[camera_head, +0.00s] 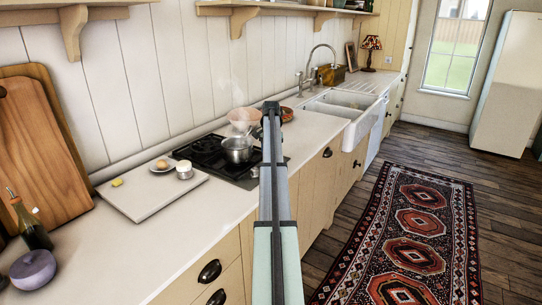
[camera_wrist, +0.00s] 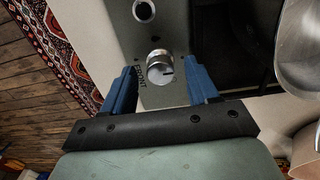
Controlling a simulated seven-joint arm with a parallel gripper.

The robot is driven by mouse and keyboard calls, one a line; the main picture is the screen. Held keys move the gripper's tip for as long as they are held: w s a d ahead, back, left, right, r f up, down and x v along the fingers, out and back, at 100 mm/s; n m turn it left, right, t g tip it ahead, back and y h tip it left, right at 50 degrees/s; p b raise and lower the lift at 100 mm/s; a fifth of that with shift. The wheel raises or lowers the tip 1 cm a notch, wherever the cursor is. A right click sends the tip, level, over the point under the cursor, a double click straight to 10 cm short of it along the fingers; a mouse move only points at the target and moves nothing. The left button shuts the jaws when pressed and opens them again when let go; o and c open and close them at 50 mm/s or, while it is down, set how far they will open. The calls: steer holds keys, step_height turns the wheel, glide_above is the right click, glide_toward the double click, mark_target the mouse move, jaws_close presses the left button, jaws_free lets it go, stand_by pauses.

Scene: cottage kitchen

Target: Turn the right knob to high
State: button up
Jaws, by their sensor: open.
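In the wrist view, a round silver knob (camera_wrist: 158,64) stands on the hob's grey metal panel (camera_wrist: 165,97), with a dark pointer mark towards the right. Lettering beside it seems to read "FRONT". My gripper (camera_wrist: 163,76) is open, with one blue finger on each side of the knob and a visible gap on both sides. A second knob (camera_wrist: 144,10) sits further up the panel at the frame's top edge.
A steel pot (camera_head: 237,154) stands on the hob, with a pinkish bowl (camera_head: 243,116) behind it. A pale board (camera_head: 150,196) with small items lies left of the hob. The sink (camera_head: 345,108) is beyond. A patterned rug (camera_head: 405,235) lies on the floor.

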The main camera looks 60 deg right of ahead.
steer(key=shift+f, duration=0.3)
steer(key=c, duration=1)
steer(key=shift+c, duration=0.2)
